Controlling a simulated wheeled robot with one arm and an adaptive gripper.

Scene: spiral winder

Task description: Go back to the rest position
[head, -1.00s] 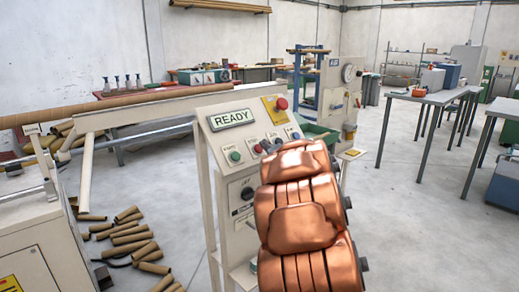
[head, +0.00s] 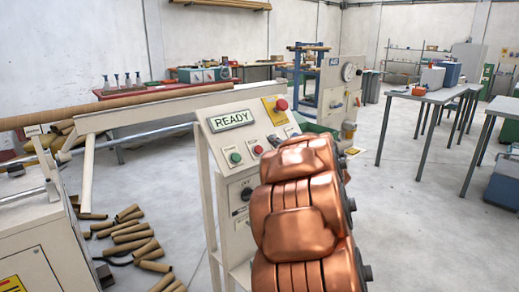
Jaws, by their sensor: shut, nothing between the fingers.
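My copper-coloured arm rises from the bottom of the head view, in front of the right part of the machine's control panel (head: 217,142). My gripper is hidden behind the arm, so its fingers do not show. The panel has a lit READY display (head: 231,120), a green button (head: 235,158), a red button (head: 257,149) and a red emergency stop on a yellow plate (head: 281,104). The arm covers the right end of the button row.
A long cardboard tube (head: 110,104) lies along the winder at left. Several cut tubes (head: 130,236) lie on the floor beneath it. Grey tables (head: 430,97) stand at right. The floor (head: 420,220) between arm and tables is clear.

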